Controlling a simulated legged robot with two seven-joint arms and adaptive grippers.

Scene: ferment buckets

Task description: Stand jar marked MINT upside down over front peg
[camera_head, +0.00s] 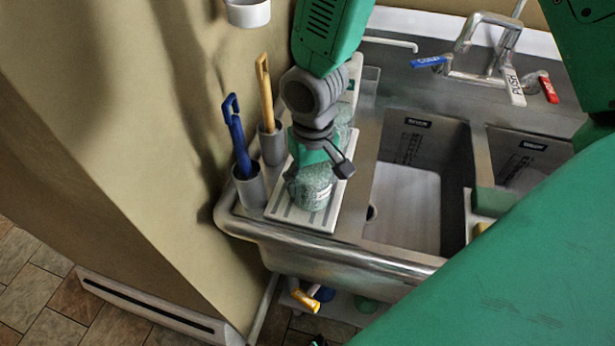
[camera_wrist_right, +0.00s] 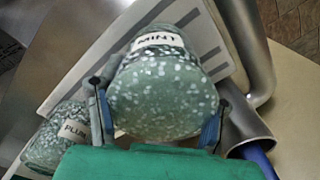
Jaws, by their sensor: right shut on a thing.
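My right gripper (camera_head: 318,174) is shut on a speckled green glass jar (camera_head: 316,194) over the near end of the white slatted rack (camera_head: 287,212). In the right wrist view the jar (camera_wrist_right: 160,97) sits between the two fingers and its white label (camera_wrist_right: 160,42) reads MINT. Its rounded, closed-looking end faces the wrist camera; its mouth is hidden. I cannot tell whether it touches the rack. The front peg is not visible. A second jar (camera_wrist_right: 57,138), labelled PLUM, stands farther back on the rack. My left gripper is not in view.
A blue-handled brush (camera_head: 236,135) and a yellow-handled one (camera_head: 264,90) stand in grey cups left of the rack, close to the wall. The steel sink basins (camera_head: 412,190) lie right of it, with a tap (camera_head: 480,50) behind. The sink's rounded rim (camera_head: 300,246) is in front.

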